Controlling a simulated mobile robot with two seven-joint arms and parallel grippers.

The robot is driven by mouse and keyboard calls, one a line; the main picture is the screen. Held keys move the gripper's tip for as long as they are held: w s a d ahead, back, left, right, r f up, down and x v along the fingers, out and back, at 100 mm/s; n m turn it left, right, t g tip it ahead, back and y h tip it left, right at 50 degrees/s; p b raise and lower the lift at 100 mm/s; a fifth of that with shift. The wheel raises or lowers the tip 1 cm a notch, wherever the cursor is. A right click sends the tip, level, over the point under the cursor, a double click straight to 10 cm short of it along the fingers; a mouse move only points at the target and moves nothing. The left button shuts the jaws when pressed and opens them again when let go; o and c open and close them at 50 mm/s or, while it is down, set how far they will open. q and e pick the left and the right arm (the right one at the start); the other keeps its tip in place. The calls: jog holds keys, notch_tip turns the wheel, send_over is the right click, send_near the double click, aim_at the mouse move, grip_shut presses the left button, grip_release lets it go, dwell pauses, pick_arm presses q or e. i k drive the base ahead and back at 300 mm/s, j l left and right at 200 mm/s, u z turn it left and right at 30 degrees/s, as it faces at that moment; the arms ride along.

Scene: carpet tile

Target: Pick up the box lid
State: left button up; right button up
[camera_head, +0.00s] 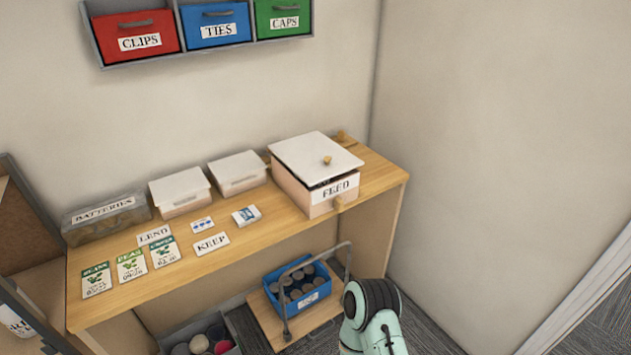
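A white box lid (306,153) with a round wooden knob (327,160) rests on the pinkish FEED box (297,191). The box stands at the right end of the wooden shelf top. The lid sits slightly askew, and a dark gap shows under its front edge. A small wooden knob is on the box's front corner. Two smaller boxes with white lids, the left one (180,187) and the right one (238,166), stand to its left. Part of my arm shows at the bottom right, away from the lid. Neither gripper is in view.
Seed packets (131,265), LEND and KEEP cards (212,243) and a BATTERIES bin (104,219) lie on the wooden top (115,309). A cart with a blue bin (309,299) stands below. Wall drawers (217,30) hang above; a wall closes the right side.

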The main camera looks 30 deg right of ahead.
aim_at(314, 158)
jog(key=l+u, duration=0.15)
jog(key=l, duration=0.7)
jog(key=k+l+u, duration=0.15)
jog(key=l, duration=0.7)
